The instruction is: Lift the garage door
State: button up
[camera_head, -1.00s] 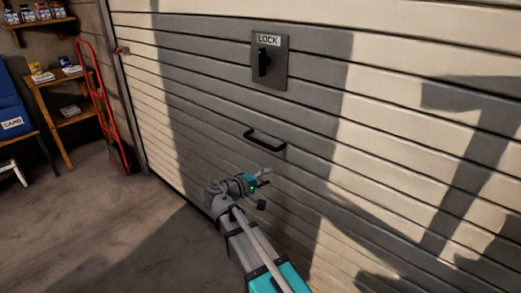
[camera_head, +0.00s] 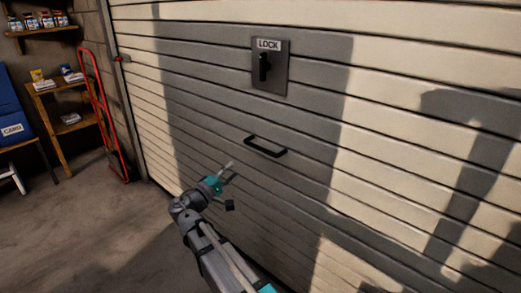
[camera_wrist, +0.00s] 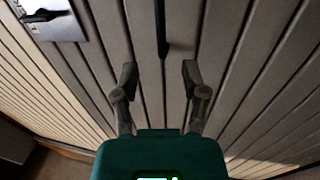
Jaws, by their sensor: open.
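The garage door (camera_head: 400,140) fills the middle and right of the head view, with pale horizontal slats. A black bar handle (camera_head: 265,146) is fixed across its slats. It also shows in the wrist view as a dark bar (camera_wrist: 162,28) beyond and between the fingertips. Above the handle is a grey lock plate (camera_head: 281,78) labelled LOCK, with a black knob (camera_head: 264,67) standing upright. The plate also shows in the wrist view (camera_wrist: 62,25). My gripper (camera_head: 231,185) is below and left of the handle, open and empty, apart from it.
A red hand truck (camera_head: 104,115) stands by the left wall.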

aim_at(260, 149)
jog(key=p+x, duration=0.2)
jog(key=x, duration=1.1)
jog(key=shift+w+d+p, duration=0.15)
jog(key=shift+w+p, duration=0.05)
jog(key=shift+p, duration=0.1)
jog(key=shift+c, duration=0.3)
grip_shut()
jog(key=shift+d, duration=0.1)
